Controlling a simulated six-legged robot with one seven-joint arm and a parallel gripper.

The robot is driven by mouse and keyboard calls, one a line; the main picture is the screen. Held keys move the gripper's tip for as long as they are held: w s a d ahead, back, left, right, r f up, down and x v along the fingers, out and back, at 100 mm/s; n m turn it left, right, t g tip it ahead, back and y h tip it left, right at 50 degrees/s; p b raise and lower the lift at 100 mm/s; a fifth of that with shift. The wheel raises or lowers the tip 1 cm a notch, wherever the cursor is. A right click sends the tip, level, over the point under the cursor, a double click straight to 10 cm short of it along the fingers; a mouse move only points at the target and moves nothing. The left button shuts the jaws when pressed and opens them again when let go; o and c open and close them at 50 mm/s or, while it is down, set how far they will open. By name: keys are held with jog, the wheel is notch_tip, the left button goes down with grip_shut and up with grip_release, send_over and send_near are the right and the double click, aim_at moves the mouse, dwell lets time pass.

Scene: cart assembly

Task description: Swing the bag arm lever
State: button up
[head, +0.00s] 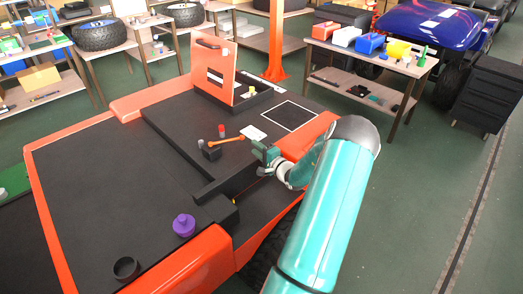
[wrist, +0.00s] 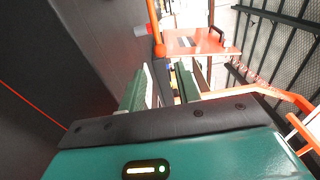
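The bag arm lever (head: 228,139) is a thin orange rod on a small black block (head: 211,153), on the black cart top. It points right towards my gripper (head: 259,149), which is just right of its rounded end. In the wrist view the lever (wrist: 154,25) runs down from the top edge, and its end lies just beyond the gap of my gripper (wrist: 163,68). The two green fingers stand apart with nothing clearly held between them. I cannot tell whether a finger touches the lever.
A red-topped knob (head: 221,130) stands behind the lever. An upright orange panel (head: 213,70) rises at the back of the cart. A purple knobbed piece (head: 184,225) and a black ring (head: 126,268) are at the near end. A raised black bar (head: 228,185) lies left of my arm.

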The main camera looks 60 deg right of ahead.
jog(key=x, duration=0.8)
jog(key=shift+a, duration=0.1)
jog(key=shift+s, duration=0.1)
jog(key=c, duration=0.5)
jog(key=shift+d+x, duration=0.2)
jog(key=shift+x, duration=0.65)
jog(key=shift+d+x, duration=0.2)
jog(key=shift+x, duration=0.65)
jog(key=shift+c, duration=0.2)
jog(key=shift+s, duration=0.15)
jog(key=o, duration=0.8)
jog(key=shift+o, duration=0.2)
jog(key=shift+s, duration=0.1)
jog(key=v, duration=1.3)
jog(key=shift+s, duration=0.35)
